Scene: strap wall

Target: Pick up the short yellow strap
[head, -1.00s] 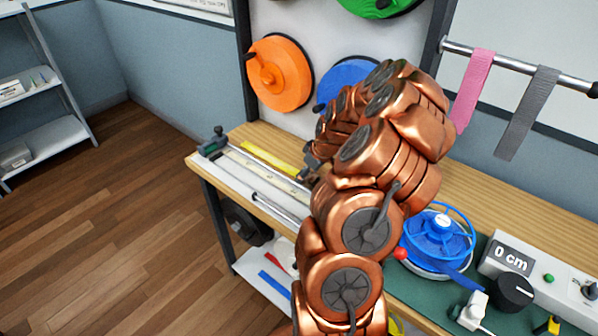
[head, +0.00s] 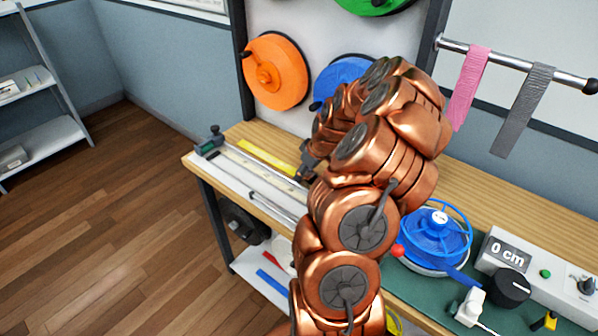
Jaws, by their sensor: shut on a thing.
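A yellow strap (head: 265,157) lies as a straight strip along the back of the bench, beside a long white measuring rail (head: 240,178). Its right end runs up to my gripper (head: 307,163). Only a small dark part of my gripper shows at the left edge of my copper arm. The arm hides the fingertips and the strap's right end. My gripper is shut on the yellow strap, low over the bench. Whether the strap is lifted off the bench cannot be told.
Orange (head: 275,70), blue (head: 342,75) and green (head: 372,5) spools hang behind the bench. Pink (head: 468,90) and grey (head: 523,110) straps hang from a rail at right. A blue reel (head: 436,238) and a "0 cm" device (head: 506,252) stand on the bench's right.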

